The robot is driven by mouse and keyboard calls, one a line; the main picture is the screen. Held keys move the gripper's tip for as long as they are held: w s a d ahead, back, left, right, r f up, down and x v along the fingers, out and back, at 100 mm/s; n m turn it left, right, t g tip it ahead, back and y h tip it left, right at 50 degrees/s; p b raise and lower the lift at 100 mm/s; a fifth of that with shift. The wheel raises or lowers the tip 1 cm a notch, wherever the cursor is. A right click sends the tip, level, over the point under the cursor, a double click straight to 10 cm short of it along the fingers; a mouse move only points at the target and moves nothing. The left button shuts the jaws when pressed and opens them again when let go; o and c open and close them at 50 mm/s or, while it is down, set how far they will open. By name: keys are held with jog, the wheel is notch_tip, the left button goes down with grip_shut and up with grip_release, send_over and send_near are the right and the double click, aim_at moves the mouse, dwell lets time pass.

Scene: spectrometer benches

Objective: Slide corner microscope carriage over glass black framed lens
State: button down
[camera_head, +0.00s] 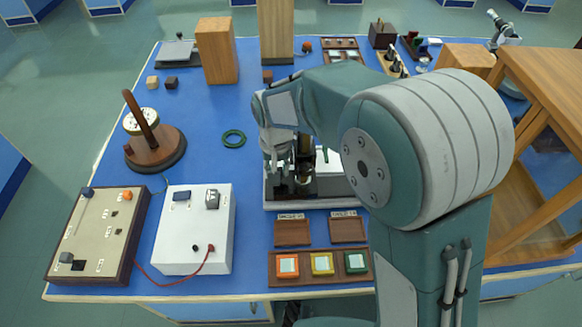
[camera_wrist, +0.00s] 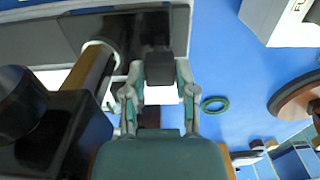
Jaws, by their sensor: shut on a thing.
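My gripper (camera_head: 280,160) is lowered at the bench instrument in the middle of the blue table, left of my forearm. In the wrist view my gripper (camera_wrist: 160,78) has its fingers on both sides of a dark block (camera_wrist: 158,66) and is shut on it. The block appears to be part of the microscope carriage. A brass tube (camera_head: 304,174) in a black mount stands just right of the gripper; it also shows at the left of the wrist view (camera_wrist: 88,75). I cannot make out the black framed lens; my arm covers part of the instrument.
In front are a wooden tray (camera_head: 318,281) of coloured framed squares and two labelled wooden plates. A white box (camera_head: 195,240) with a red lead, a control panel (camera_head: 98,235) and a round wooden stand (camera_head: 160,155) are left. A green ring (camera_head: 233,139) lies on clear table.

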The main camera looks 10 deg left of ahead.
aim_at(295, 150)
jog(key=shift+s+a, duration=0.1)
jog(key=c, duration=0.7)
grip_release()
notch_tip(295, 150, up, 12)
jog(key=shift+a+f, duration=0.1)
dwell(0.3)
